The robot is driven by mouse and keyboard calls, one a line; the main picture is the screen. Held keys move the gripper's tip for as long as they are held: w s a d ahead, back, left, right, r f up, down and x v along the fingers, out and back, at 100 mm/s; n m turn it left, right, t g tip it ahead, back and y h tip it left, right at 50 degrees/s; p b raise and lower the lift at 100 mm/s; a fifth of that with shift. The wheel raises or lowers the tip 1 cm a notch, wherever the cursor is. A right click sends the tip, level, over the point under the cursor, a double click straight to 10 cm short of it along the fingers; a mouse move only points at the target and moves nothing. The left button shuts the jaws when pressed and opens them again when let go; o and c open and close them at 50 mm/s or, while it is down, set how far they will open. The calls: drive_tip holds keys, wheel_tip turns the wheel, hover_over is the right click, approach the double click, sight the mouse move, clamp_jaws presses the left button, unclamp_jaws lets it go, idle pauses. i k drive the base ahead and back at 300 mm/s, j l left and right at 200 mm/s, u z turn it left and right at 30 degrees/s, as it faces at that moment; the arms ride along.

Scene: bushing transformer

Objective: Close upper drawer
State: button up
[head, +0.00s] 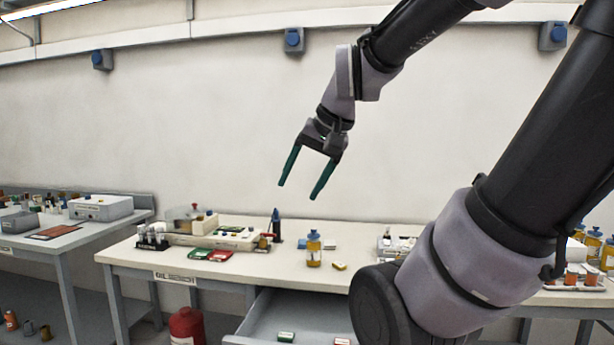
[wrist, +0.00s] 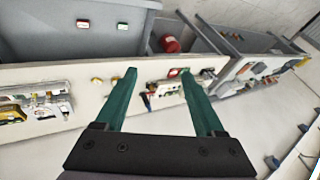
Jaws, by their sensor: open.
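The upper drawer (head: 300,312) is pulled open below the front of the bench top. It is a grey tray holding a green-and-white box (head: 286,336) and a red-and-white box (head: 341,341). In the wrist view the open drawer (wrist: 50,35) shows at the upper left with both boxes in it. My gripper (head: 300,190) is open and empty, raised in the air well above the bench and apart from the drawer. Its two green fingers also show in the wrist view (wrist: 160,75). My arm hides the drawer's right part in the head view, and the front is out of frame.
The bench (head: 350,241) carries a bottle of yellow liquid (head: 314,249), a small yellow box (head: 339,266), and red and green boxes at left. A red canister (head: 187,327) stands on the floor left of the drawer. Another table (head: 72,238) stands at far left.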

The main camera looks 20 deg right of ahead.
sight(316, 317)
drive_tip(key=k+l, duration=0.2)
drive_tip(key=l, duration=0.15)
drive_tip(key=k+l+z, duration=0.15)
drive_tip(key=l+u, duration=0.3)
drive_tip(key=u, duration=0.15)
drive_tip(key=l+u, duration=0.3)
drive_tip(key=u, duration=0.15)
drive_tip(key=l+u, duration=0.3)
drive_tip(key=u, duration=0.15)
